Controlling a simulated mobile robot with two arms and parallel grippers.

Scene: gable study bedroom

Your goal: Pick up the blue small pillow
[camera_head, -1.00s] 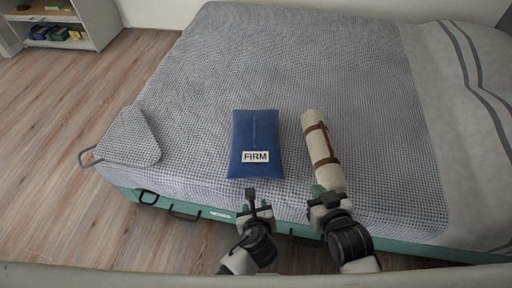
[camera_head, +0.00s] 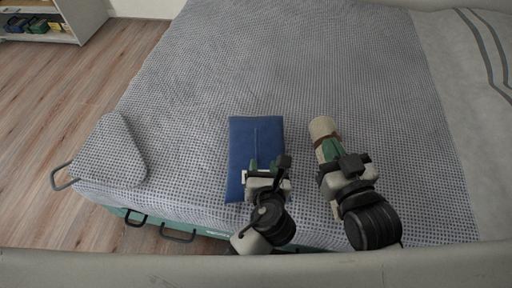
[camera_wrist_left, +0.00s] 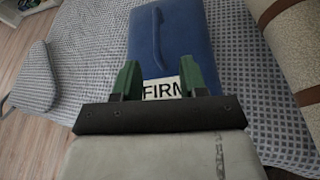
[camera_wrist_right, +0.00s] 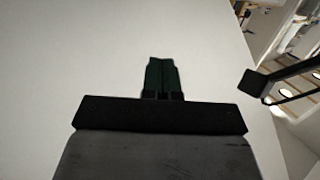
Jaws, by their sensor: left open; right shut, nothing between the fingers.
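The blue small pillow (camera_head: 254,138) lies flat on the bed with a white FIRM label at its near end. It also shows in the left wrist view (camera_wrist_left: 180,35), with the label (camera_wrist_left: 161,88) just ahead of the fingers. My left gripper (camera_head: 266,166) is open over the pillow's near part; its green fingers (camera_wrist_left: 159,80) stand apart with nothing held. I cannot tell whether they touch the pillow. My right gripper (camera_head: 330,147) is shut and empty at the cream bolster, covering its near part. In the right wrist view its fingers (camera_wrist_right: 162,76) are together.
The cream bolster (camera_head: 321,126) with brown straps lies right of the pillow. A grey wedge cushion (camera_head: 112,152) sits at the bed's left corner. The checked bed cover (camera_head: 270,60) is clear beyond the pillow. A low shelf (camera_head: 85,15) stands at back left.

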